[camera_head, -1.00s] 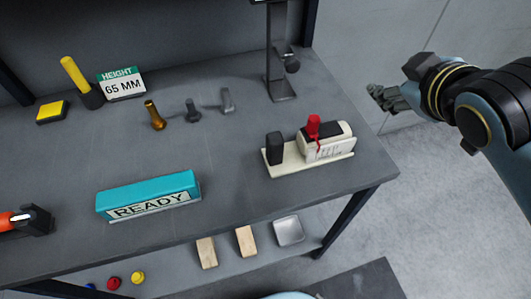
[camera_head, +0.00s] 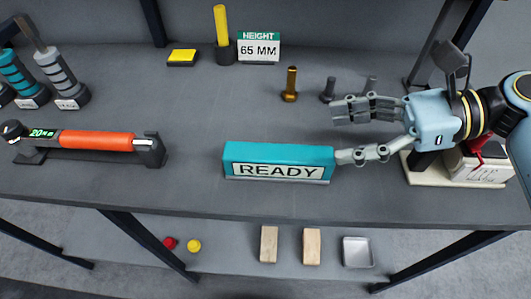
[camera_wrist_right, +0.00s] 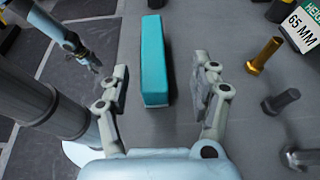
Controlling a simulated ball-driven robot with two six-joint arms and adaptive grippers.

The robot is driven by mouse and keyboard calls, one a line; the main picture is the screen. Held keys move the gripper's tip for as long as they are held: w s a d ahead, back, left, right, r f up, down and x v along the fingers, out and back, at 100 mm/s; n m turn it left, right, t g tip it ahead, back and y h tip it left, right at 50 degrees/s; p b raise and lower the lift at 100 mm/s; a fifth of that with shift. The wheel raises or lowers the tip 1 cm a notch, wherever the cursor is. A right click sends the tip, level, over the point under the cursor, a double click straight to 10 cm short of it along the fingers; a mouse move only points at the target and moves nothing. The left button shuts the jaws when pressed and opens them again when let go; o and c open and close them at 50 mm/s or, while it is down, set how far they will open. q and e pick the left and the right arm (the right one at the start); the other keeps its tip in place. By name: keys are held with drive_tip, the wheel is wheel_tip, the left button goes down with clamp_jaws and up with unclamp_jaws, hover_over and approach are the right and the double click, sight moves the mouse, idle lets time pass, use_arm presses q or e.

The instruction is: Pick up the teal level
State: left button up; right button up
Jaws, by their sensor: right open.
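The teal level (camera_head: 278,155), a long block marked READY, lies on the grey table near its front edge. My right gripper (camera_head: 347,132) is open and empty, just right of the level in the head view. Its nearer finger shows close to the level's right end; I cannot tell if they touch. In the right wrist view, the level (camera_wrist_right: 154,50) lies ahead, between the spread fingers of the right gripper (camera_wrist_right: 162,82). My left gripper (camera_wrist_right: 92,62) shows small at the upper left there, too small to judge its jaws.
An orange torque tool (camera_head: 97,141) rests in a holder at left. A brass bolt (camera_head: 290,86) and grey bolts stand behind the level. A HEIGHT 65 MM sign (camera_head: 259,48) stands further back. A cream-based device (camera_head: 458,175) is partly hidden under my right arm.

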sight(283, 152)
drive_tip(key=x, duration=0.3)
drive_tip(key=p+x, duration=0.1)
drive_tip(key=x, duration=0.1)
drive_tip(key=shift+s+a+f, duration=0.1)
drive_tip(key=shift+s+f, duration=0.25)
drive_tip(key=shift+f, duration=0.05)
drive_tip(key=p+x, duration=0.1)
drive_tip(key=x, duration=0.3)
drive_tip(key=shift+s+a+p, duration=0.15)
drive_tip(key=shift+a+p, duration=0.05)
drive_tip(key=shift+p, duration=0.2)
drive_tip(key=shift+a+f, duration=0.3)
drive_tip(key=shift+a, duration=0.15)
clamp_jaws()
